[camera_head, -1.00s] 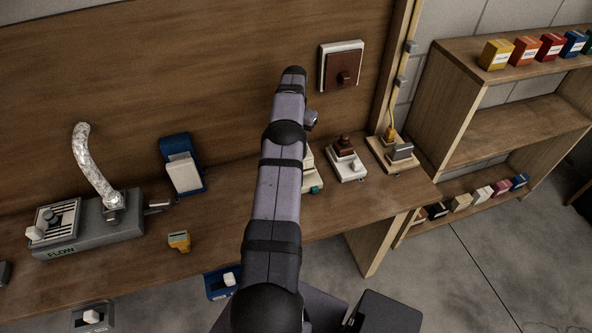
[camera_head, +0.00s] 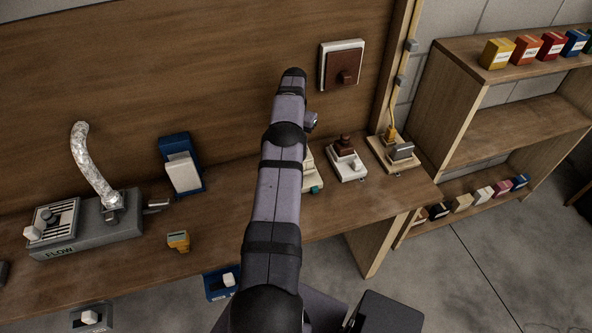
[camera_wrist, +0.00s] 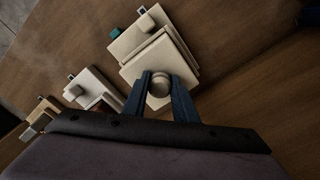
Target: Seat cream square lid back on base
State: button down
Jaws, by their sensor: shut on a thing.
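The cream square lid (camera_wrist: 155,60) shows in the wrist view with its round knob (camera_wrist: 159,86) between the fingertips of my gripper (camera_wrist: 160,88), which is shut on that knob. In the head view my arm hides my gripper and most of the lid and base; only a cream edge (camera_head: 313,176) shows to the right of the arm.
A white unit with a brown knob (camera_head: 346,161) and a wooden board with a yellow plug (camera_head: 391,153) stand to the right. The grey FLOW unit (camera_head: 92,226), a blue holder (camera_head: 182,164) and a yellow gadget (camera_head: 179,241) are to the left. A brown wall panel (camera_head: 343,68) is behind.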

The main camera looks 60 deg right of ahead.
jog(key=shift+f, duration=0.35)
dwell(0.4)
jog(key=c, duration=1.4)
grip_release()
jog(key=shift+o, duration=0.2)
jog(key=shift+a+f, duration=0.1)
jog(key=shift+c, duration=1)
jog(key=shift+c, duration=0.8)
